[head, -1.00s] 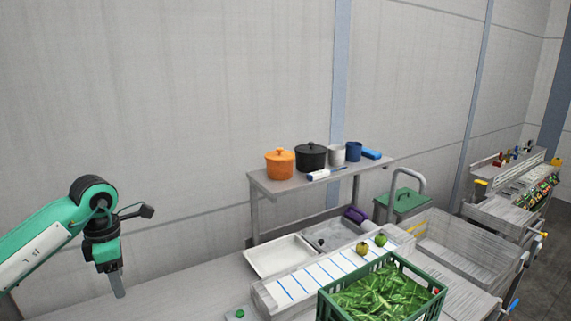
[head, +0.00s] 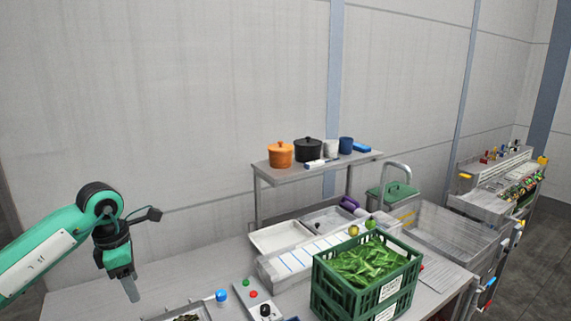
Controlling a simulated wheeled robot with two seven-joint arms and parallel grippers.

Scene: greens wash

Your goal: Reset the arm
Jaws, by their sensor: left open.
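My left gripper (head: 131,288) hangs from the green arm at the left of the head view, fingers pointing down. It is over the left part of the counter, with nothing seen between its fingers. It is open, though from this side the gap between the fingers hardly shows. A green crate (head: 331,294) full of leafy greens (head: 366,262) stands on the counter to the right, well apart from the gripper. My right gripper is not in view.
A metal shelf (head: 268,175) behind the counter holds an orange pot (head: 280,155), a black pot (head: 309,151) and cups. A white tray (head: 263,245) sits below it. A control panel with buttons (head: 256,296) is at the front. Bare counter (head: 195,268) lies right of the gripper.

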